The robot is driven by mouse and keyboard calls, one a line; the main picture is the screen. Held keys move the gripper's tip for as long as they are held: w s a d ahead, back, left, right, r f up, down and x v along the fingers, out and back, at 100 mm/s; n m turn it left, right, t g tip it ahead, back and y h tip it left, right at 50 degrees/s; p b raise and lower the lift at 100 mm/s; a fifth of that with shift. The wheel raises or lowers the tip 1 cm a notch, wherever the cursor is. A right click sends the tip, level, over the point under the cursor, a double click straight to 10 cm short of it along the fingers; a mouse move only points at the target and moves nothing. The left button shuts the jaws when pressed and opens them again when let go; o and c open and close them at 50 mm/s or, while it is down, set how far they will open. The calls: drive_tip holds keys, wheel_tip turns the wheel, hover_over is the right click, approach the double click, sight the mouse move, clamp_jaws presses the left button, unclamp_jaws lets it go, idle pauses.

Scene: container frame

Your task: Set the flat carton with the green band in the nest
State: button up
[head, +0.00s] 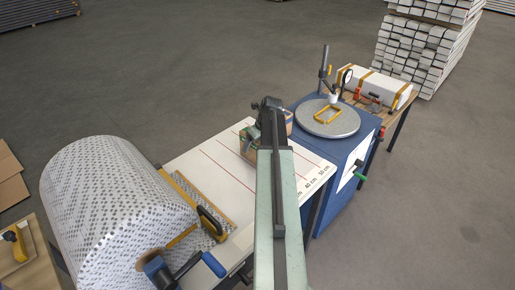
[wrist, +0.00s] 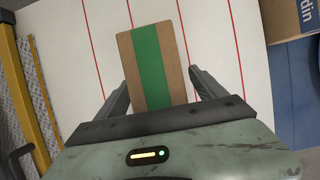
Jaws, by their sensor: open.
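The flat brown carton with the green band (wrist: 152,62) lies on the white table top in the wrist view. My gripper (wrist: 161,72) is open, with one finger on each side of the carton. The carton's near end is hidden behind my gripper body. I cannot tell how far the fingertips are above the table. In the head view my gripper (head: 262,122) is over the table and mostly hides the carton. A yellow rectangular frame (head: 327,115), which looks like the nest, sits on the round grey plate (head: 345,126) to the right and looks empty.
A cardboard box with blue print (wrist: 286,20) stands near the table's right side. The plate rests on a blue cabinet (head: 322,185) with an upright post (head: 323,68). A large bubble-wrap roll (head: 115,205) is at left. A white strapped case (head: 372,85) sits beyond the cabinet.

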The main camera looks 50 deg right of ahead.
drive_tip(key=shift+f, duration=0.2)
clamp_jaws()
idle(0.3)
drive_tip(key=shift+r, duration=0.1)
